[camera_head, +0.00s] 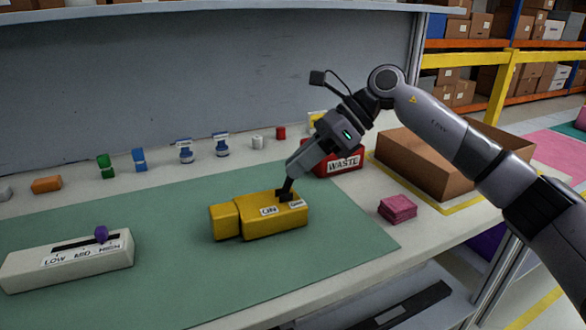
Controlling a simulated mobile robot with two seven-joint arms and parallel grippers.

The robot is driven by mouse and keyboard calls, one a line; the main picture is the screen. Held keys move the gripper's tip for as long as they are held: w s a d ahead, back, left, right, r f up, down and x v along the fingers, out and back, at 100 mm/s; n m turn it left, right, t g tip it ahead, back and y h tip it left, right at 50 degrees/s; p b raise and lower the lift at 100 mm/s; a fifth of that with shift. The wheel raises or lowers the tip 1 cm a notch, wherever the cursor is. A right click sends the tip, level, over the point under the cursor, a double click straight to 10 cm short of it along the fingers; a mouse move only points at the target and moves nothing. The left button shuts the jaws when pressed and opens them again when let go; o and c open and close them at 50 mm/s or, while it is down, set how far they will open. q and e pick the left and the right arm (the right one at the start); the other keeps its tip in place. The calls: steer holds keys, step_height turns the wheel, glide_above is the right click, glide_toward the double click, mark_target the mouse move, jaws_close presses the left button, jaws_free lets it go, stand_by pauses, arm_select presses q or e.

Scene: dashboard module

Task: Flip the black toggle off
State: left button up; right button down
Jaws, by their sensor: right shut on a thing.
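A yellow box-shaped module (262,226) lies on the green mat (185,285). A white label with dark lettering (268,211) is on its top, and a second label is near its right end. My right gripper (286,193) reaches down from the upper right, with its dark fingertips on the module's top between the labels. It is shut on the black toggle, which is mostly hidden by the fingers. The toggle's tilt cannot be made out. My left gripper is out of view.
A white slider box marked LOW, MID, HIGH (70,264) with a purple knob (101,233) lies at left. A red WASTE bin (335,164), pink stack (397,209) and open cardboard box (425,165) stand at right. Several small items line the back.

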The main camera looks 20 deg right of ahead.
steer(key=shift+d+f+y+b, duration=0.4)
steer(key=shift+d+y+b, duration=0.1)
steer(key=shift+y, duration=0.3)
steer(key=c, duration=1)
jaws_free()
steer(key=shift+c, duration=0.2)
steer(key=shift+r, duration=0.1)
steer(key=v, duration=0.7)
